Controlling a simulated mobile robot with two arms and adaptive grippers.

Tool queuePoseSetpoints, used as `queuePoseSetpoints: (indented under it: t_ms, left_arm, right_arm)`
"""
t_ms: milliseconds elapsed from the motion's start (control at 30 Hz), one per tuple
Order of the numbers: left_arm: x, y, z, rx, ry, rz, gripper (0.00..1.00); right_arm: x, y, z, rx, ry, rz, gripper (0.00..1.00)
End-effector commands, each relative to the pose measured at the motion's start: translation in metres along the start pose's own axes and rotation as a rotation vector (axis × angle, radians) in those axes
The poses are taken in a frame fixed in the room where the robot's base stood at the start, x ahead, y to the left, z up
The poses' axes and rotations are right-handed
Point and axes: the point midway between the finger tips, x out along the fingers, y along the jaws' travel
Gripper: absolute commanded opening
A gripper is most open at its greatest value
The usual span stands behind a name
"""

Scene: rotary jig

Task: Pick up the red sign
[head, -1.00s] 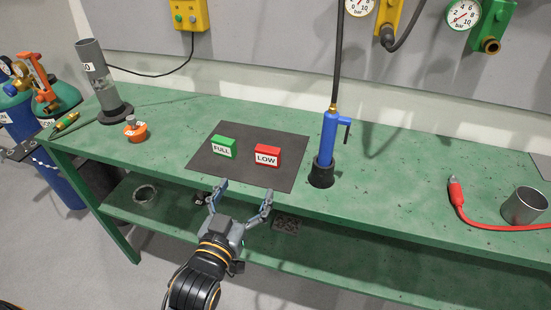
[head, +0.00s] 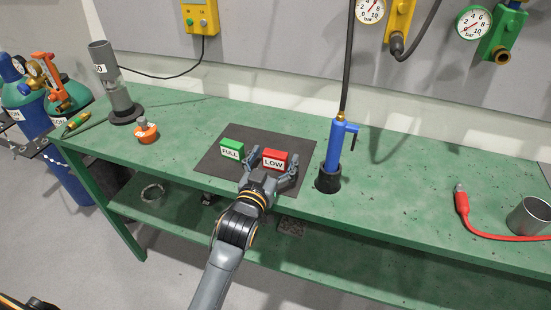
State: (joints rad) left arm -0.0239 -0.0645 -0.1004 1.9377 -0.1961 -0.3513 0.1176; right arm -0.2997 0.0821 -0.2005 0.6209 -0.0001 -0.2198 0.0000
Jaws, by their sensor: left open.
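The red sign (head: 275,158), a small block marked LOW, sits on the dark mat (head: 218,172) on the green bench. A green sign (head: 232,149) marked FULL stands just left of it on the same mat. My left gripper (head: 273,166) is open, with its fingers spread on either side of the red sign at its near face. I cannot tell whether the fingers touch it. The lower part of the red sign is partly hidden by the gripper. My right gripper is not in view.
A blue torch-like tool (head: 333,148) stands in a black holder right of the mat. An orange item (head: 146,133) and a grey cylinder stand (head: 122,100) are at left. A red hose (head: 468,217) and metal cup (head: 529,216) lie at right. The bench between is clear.

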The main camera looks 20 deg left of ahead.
Motion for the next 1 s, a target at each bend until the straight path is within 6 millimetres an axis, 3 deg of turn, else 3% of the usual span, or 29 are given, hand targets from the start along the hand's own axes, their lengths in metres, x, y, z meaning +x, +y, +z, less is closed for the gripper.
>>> queuePoseSetpoints:
  t_ms: [233, 533, 833, 1000]
  left_arm:
    - [0.002, 0.0, 0.0, 0.0, 0.0, 0.0, 0.85]
    - [0.002, 0.0, 0.0, 0.0, 0.0, 0.0, 0.26]
    - [0.002, 0.0, -0.002, 0.0, 0.001, 0.0, 0.26]
    - [0.002, 0.0, -0.013, 0.0, 0.003, 0.0, 0.26]
  right_arm:
    - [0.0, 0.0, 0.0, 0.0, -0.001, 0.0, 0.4]
    - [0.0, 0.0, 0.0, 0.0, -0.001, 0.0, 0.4]
    - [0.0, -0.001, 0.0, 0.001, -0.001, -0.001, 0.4]
    - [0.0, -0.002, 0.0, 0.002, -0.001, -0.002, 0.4]
